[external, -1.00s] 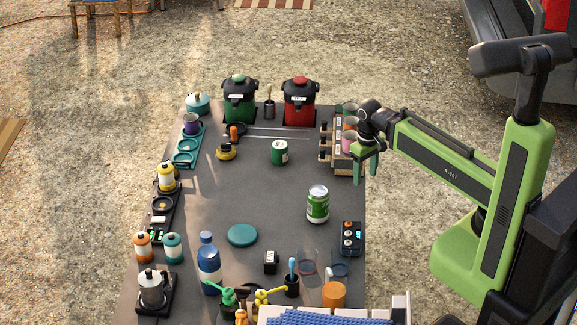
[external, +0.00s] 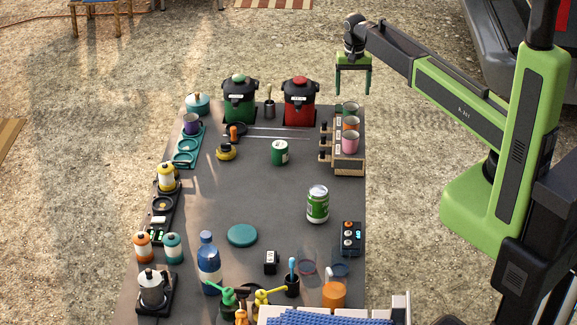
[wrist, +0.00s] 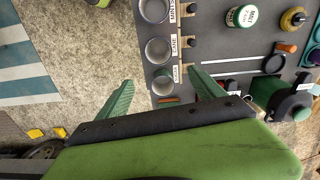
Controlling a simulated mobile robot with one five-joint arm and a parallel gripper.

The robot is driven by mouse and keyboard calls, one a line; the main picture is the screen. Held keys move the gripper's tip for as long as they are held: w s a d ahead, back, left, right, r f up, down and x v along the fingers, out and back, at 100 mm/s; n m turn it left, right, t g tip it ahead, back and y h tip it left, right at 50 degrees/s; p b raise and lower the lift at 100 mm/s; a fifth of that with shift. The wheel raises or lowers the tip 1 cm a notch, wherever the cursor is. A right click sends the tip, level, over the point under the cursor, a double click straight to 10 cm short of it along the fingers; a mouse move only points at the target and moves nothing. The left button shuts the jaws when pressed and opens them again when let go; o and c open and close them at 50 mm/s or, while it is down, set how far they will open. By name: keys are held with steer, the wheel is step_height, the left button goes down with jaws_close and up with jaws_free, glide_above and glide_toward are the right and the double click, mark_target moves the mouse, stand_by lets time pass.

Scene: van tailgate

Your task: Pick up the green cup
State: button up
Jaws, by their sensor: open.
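The green cup (external: 350,108) stands at the far end of the wooden rack on the right side of the table, behind an orange cup (external: 351,124) and a pink cup (external: 350,142). My gripper (external: 353,90) is open and empty. Its fingers point down, raised above the rack's far end and apart from the cup.
The rack (external: 348,170) has small dark knobs along its left side. A red lidded pot (external: 300,103) stands left of my gripper, with a green one (external: 239,103) beyond. A green can (external: 317,205) stands nearer. Open ground lies right of the table.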

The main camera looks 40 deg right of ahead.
steer(key=w+d+r+m+p, duration=0.1)
steer(key=w+d+r+m, duration=0.1)
steer(key=w+d+r, duration=0.15)
steer(key=b, duration=1.3)
glide_toward(350, 113)
steer(key=f, duration=0.2)
steer(key=d+f, duration=0.1)
steer(key=f, duration=0.2)
steer(key=w+f, duration=0.1)
steer(key=f, duration=0.1)
steer(key=shift+w+d+f, duration=0.1)
steer(key=shift+d+f, duration=0.05)
steer(key=shift+d, duration=0.15)
steer(key=f+b, duration=0.5)
steer(key=shift+w+d+f, duration=0.1)
steer(key=shift+w+d, duration=0.2)
steer(key=shift+r, duration=0.2)
steer(key=c, duration=1.5)
steer(key=shift+p, duration=0.3)
